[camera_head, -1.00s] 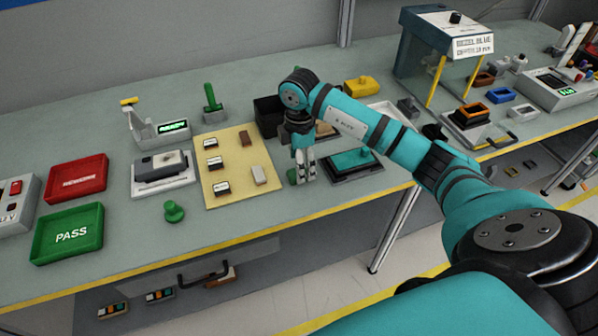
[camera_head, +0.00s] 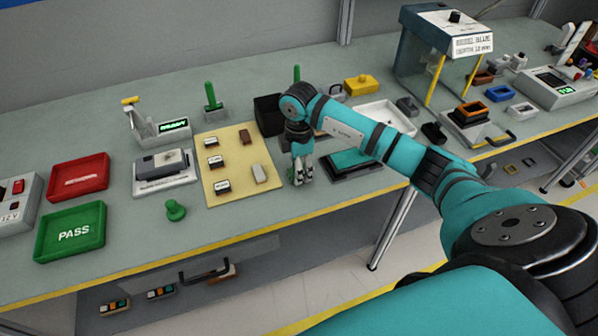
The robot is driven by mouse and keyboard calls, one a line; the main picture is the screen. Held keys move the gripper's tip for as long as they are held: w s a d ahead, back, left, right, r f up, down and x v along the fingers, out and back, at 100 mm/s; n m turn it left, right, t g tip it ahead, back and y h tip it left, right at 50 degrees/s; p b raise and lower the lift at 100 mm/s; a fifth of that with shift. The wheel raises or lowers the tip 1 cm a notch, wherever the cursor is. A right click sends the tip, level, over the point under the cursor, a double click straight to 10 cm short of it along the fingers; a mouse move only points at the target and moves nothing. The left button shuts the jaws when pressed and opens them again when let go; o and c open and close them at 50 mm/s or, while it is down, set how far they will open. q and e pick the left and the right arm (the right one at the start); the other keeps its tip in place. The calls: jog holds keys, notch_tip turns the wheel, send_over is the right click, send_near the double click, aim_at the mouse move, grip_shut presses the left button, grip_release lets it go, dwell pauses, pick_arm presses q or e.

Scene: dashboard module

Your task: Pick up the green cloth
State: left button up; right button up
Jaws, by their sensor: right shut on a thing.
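The green cloth (camera_head: 290,174) is a small dark green patch at the fingertips of my right gripper, near the front part of the bench. The fingers hide most of it. My right gripper (camera_head: 300,178) points down, shut on the cloth, just right of the cream board. I cannot tell whether the cloth is clear of the bench. My left gripper is not in view.
A cream board (camera_head: 226,187) with small parts lies left of my gripper. A dark tray with a teal pad (camera_head: 350,160) is close on the right. A black bin (camera_head: 268,115) stands behind. A green knob (camera_head: 175,210) and green PASS tray (camera_head: 70,233) are farther left.

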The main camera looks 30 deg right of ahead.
jog(key=shift+r, duration=0.1)
jog(key=shift+r+b, duration=0.4)
jog(key=shift+r, duration=0.15)
notch_tip(320, 180, up, 2)
jog(key=shift+r+b, duration=0.1)
jog(key=shift+b, duration=0.4)
jog(key=s+a+b, duration=0.1)
jog(key=s+a, duration=0.2)
jog(key=s, duration=0.4)
jog(key=s+a+r+b, duration=0.1)
jog(key=s+a+b, duration=0.1)
jog(key=s+a, duration=0.2)
jog(key=s, duration=0.3)
jog(key=shift+s+a+r, duration=0.15)
jog(key=shift+r, duration=0.1)
